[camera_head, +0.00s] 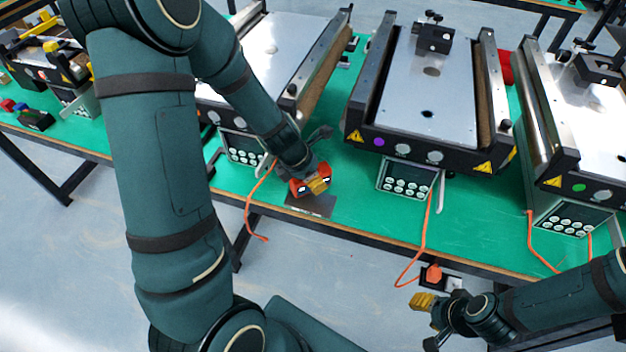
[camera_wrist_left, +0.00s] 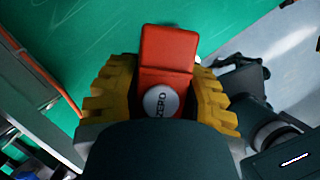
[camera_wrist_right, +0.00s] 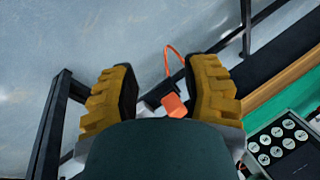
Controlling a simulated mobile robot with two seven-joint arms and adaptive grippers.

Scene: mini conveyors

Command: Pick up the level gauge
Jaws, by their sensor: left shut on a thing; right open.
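The level gauge is a small red-orange box with a round grey button marked ZERO, seen in the left wrist view (camera_wrist_left: 168,52). My left gripper (camera_wrist_left: 166,88) is shut on it, with a yellow finger on each side. In the head view the gauge (camera_head: 299,187) shows red around the yellow fingers of my left gripper (camera_head: 318,183), at the green table's front part. I cannot tell whether the gauge touches the table. My right gripper (camera_head: 424,301) is open and empty in front of the table edge; its spread fingers show in the right wrist view (camera_wrist_right: 160,95).
A thin grey plate (camera_head: 311,206) lies on the green table (camera_head: 330,220) just in front of the left gripper. Mini conveyors (camera_head: 430,90) with control panels (camera_head: 407,180) stand behind. Open floor lies in front.

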